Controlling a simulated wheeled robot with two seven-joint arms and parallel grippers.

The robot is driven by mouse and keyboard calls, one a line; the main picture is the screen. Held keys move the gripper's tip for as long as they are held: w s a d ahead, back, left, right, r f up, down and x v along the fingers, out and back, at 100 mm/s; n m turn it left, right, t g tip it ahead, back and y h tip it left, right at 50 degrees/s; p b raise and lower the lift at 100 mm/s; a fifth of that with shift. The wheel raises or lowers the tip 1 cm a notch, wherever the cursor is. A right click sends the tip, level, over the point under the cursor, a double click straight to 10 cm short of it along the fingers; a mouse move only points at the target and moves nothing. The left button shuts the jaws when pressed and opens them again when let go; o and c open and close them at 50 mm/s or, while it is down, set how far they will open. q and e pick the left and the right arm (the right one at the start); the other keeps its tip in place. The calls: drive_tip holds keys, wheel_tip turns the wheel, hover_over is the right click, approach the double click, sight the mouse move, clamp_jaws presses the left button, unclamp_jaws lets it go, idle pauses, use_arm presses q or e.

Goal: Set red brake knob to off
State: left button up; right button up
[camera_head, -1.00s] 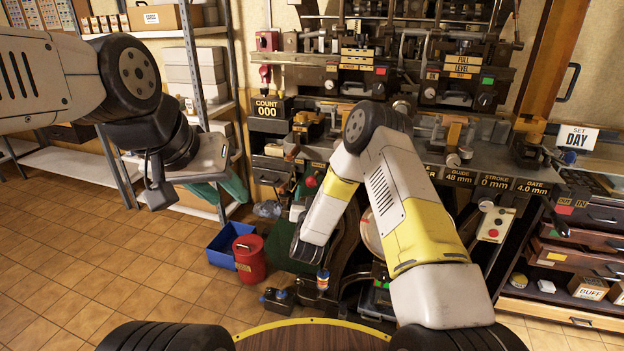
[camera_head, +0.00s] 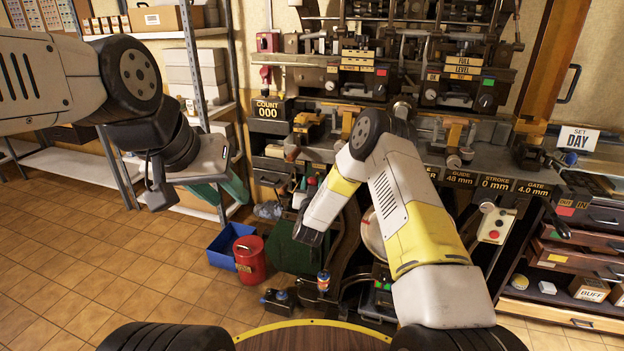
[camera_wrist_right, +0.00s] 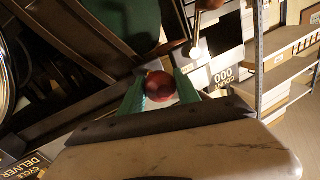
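The red brake knob (camera_wrist_right: 160,87) is a dark red ball in the right wrist view. It sits between the green fingertips of my right gripper (camera_wrist_right: 161,86), with a finger close against each side; the fingers look shut on it. In the head view my right forearm reaches in front of the press, its dark wrist end low at the press's left side. The gripper's fingers and its hold on the knob are hidden there. My left gripper (camera_head: 232,188) hangs at the left in front of the shelves, away from the press. Its finger gap does not show clearly.
The press (camera_head: 480,160) has a counter (camera_head: 268,108) reading 000. A blue bin (camera_head: 222,246), a red can (camera_head: 249,260) and a small bottle (camera_head: 323,281) stand low near its left side. Metal shelves (camera_head: 196,75) stand left, drawers (camera_head: 588,232) right. The tiled floor at left is clear.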

sight(316, 176)
clamp_jaws()
drive_tip(key=shift+w+d+r, duration=0.1)
drive_tip(key=shift+w+d, duration=0.25)
drive_tip(key=shift+w, duration=0.55)
drive_tip(key=shift+w+d, duration=0.3)
drive_tip(key=shift+w, duration=0.6)
drive_tip(key=o, duration=1)
unclamp_jaws()
drive_tip(key=shift+w, duration=0.1)
drive_tip(key=s, duration=0.8)
drive_tip(key=shift+a, duration=0.15)
